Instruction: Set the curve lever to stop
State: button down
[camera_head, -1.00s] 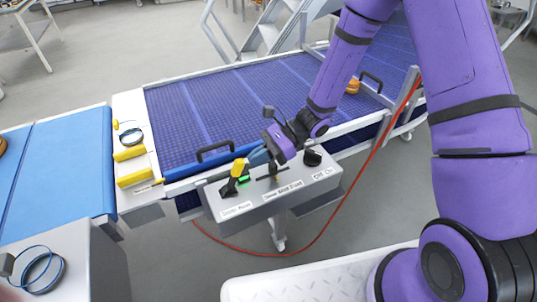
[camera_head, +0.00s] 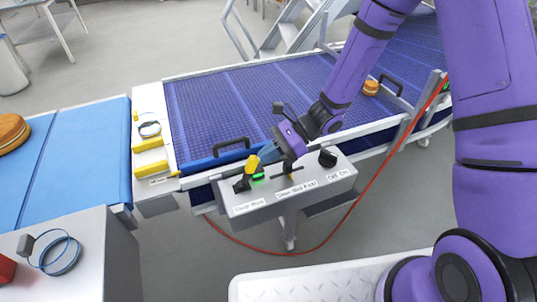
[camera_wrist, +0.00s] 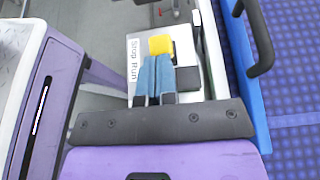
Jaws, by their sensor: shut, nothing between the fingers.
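The control box (camera_head: 282,205) stands at the front edge of the conveyor. Its left control is a lever with a yellow grip (camera_head: 252,164) on a black base, tilted, with a green light (camera_head: 258,177) beside it. In the wrist view, the yellow grip (camera_wrist: 160,45) shows just beyond my fingertips, next to a label (camera_wrist: 133,60) reading Stop and Run. I cannot tell which word the lever stands at. My gripper (camera_head: 268,153) is shut and empty, its blue fingers (camera_wrist: 155,78) close beside the yellow grip. Whether they touch it is unclear.
A middle lever (camera_head: 288,166) and a black knob (camera_head: 327,158) share the box. A black handle (camera_head: 231,146) rises behind it. A red hose (camera_head: 375,168) runs nearby.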

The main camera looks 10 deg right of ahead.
aim_at(253, 158)
jog(key=shift+s+a+r+t+h, duration=0.15)
jog(key=shift+a+r+h, duration=0.15)
jog(key=shift+a+h, duration=0.15)
jog(key=shift+s+a+r+t+h, duration=0.1)
jog(key=shift+a+r+t+h, duration=0.05)
jog(key=shift+a+r+h, duration=0.25)
jog(key=shift+s+a+r+h, duration=0.15)
jog(key=shift+a+h, duration=0.3)
jog(key=shift+a, duration=0.05)
jog(key=shift+s+a+r+h, duration=0.15)
jog(key=shift+a+h, duration=0.25)
jog(key=shift+a, duration=0.1)
jog(key=a+h, duration=0.1)
jog(key=a+t+h, duration=0.1)
jog(key=shift+s+a+r, duration=0.2)
jog(key=shift+s+a, duration=0.15)
jog(key=shift+s, duration=0.05)
jog(key=shift+a+h, duration=0.2)
jog(key=shift+h, duration=0.2)
jog(key=shift+s+a+f, duration=0.1)
jog(key=shift+s+a, duration=0.1)
jog(key=shift+a, duration=0.5)
jog(key=shift+s+a, duration=0.2)
jog(key=shift+a, duration=0.5)
